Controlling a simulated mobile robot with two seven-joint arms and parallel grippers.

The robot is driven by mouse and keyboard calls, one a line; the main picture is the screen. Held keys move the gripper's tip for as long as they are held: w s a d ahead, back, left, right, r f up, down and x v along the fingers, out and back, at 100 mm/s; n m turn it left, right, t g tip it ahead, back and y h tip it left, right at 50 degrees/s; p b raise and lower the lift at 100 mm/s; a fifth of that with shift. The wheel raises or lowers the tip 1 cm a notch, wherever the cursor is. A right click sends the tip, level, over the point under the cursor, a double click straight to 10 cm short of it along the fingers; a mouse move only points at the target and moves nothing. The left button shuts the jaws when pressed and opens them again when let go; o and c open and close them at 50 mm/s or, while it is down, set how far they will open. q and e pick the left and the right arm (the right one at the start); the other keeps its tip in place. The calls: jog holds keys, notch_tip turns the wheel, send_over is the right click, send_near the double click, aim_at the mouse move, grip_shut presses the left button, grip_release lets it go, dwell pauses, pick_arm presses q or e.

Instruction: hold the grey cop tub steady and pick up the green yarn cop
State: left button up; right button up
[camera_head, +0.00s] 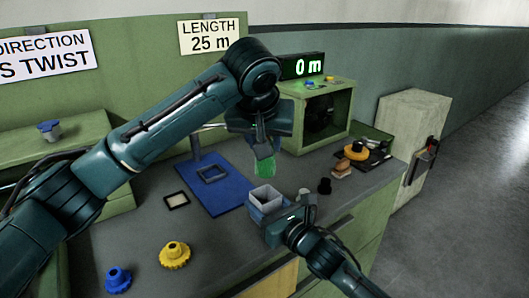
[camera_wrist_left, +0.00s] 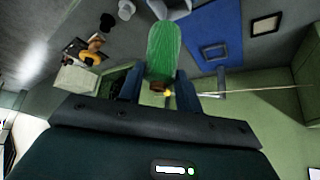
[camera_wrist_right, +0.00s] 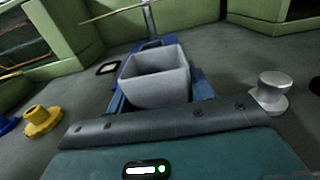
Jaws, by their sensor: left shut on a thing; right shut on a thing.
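The green yarn cop (camera_head: 264,168) hangs from my left gripper (camera_head: 262,148), in the head view just above the grey cop tub. The left wrist view shows the cop (camera_wrist_left: 163,52) with its brown end between the two fingers. The grey cop tub (camera_head: 266,194) stands upright at the edge of the blue mat. My right gripper (camera_head: 268,212) is shut on the tub. In the right wrist view blue fingers flank the tub (camera_wrist_right: 158,88), whose visible inside looks empty; its floor is hidden.
The blue mat (camera_head: 218,199) bears a dark square frame (camera_head: 211,173). A black knob (camera_head: 324,186) and a small grey spool (camera_wrist_right: 271,91) stand beside the tub. Yellow (camera_head: 174,254) and blue (camera_head: 118,279) knobs lie at the front left. A green box (camera_head: 322,112) stands behind.

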jog(key=o, duration=1.1)
jog(key=shift+c, duration=0.2)
